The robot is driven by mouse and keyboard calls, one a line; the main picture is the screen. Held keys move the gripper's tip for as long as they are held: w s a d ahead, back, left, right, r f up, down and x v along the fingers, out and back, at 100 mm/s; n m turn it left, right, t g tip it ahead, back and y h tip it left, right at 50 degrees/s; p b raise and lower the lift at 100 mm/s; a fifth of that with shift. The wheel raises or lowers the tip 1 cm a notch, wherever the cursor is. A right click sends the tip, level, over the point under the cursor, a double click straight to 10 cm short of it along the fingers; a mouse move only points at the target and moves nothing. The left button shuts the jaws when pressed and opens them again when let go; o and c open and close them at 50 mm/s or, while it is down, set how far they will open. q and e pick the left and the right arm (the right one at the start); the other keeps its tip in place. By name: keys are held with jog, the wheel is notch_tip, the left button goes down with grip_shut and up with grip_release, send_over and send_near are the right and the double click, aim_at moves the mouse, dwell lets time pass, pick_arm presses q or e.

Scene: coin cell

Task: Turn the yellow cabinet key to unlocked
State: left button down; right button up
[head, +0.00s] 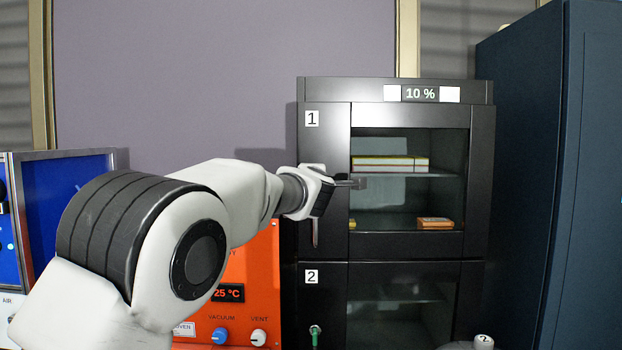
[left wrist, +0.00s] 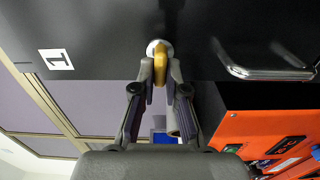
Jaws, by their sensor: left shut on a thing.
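The yellow key (left wrist: 176,66) sits in a round silver lock (left wrist: 160,47) on the black front of the upper cabinet compartment, marked 1. My left gripper (left wrist: 161,78) is shut on the key, with a finger on either side of its grip. In the head view my left gripper (head: 348,183) is in front of the upper door (head: 327,135), and the yellow key is not visible there. Which way the key is turned is hard to tell. The upper door is closed.
A silver door handle (left wrist: 265,72) is close to the lock. Below, a green key (head: 315,336) sits in the front of compartment 2. An orange instrument (head: 262,290) with knobs stands left of the cabinet. A tall dark blue cabinet (head: 580,180) is at the right.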

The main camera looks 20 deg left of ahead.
pick_arm(q)
jog(key=shift+r+n, duration=0.3)
jog(key=c, duration=1.3)
grip_release()
jog(key=shift+w, duration=0.1)
jog(key=shift+o, duration=0.5)
jog(key=shift+w+d+f, duration=0.25)
jog(key=shift+f, duration=0.05)
jog(key=v, duration=1.2)
